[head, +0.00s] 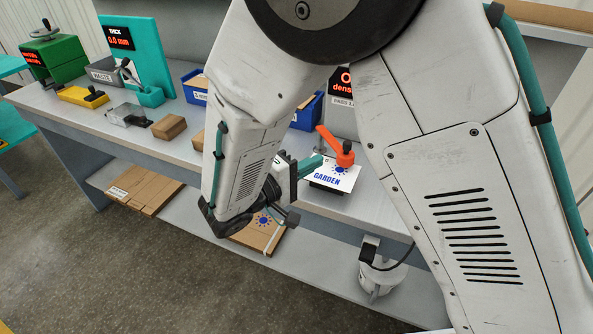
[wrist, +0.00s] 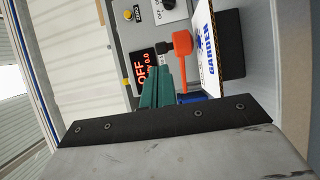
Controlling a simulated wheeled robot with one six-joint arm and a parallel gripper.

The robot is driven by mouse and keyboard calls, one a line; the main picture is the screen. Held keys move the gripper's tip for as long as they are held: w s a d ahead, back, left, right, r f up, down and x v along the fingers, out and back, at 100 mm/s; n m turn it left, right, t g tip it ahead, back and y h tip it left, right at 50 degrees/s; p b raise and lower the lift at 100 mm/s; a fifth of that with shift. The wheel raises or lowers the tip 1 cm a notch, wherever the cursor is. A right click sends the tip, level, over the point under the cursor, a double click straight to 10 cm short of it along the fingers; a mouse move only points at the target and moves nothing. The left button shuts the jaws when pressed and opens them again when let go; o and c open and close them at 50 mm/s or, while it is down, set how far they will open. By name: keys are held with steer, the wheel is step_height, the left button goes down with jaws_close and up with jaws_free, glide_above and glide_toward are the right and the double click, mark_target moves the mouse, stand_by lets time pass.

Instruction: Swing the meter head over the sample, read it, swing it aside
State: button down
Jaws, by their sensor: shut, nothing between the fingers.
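The meter's orange swing arm and head (head: 343,150) show in the head view at the back edge of the white sample card (head: 326,180), which reads GARDEN and lies on a dark block. In the wrist view the orange head (wrist: 182,46) appears beside the card (wrist: 206,60); I cannot tell how much of it is over the card.
The grey meter body carries a yellow button (wrist: 127,15) and a dial (wrist: 168,5). Blue bins (head: 195,88), brown blocks (head: 169,127) and a teal thickness gauge (head: 138,55) stand on the bench to the left. A shelf below holds flat cardboard (head: 143,190).

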mark_target(344, 146)
steer(key=x, duration=0.7)
stand_by(0.3)
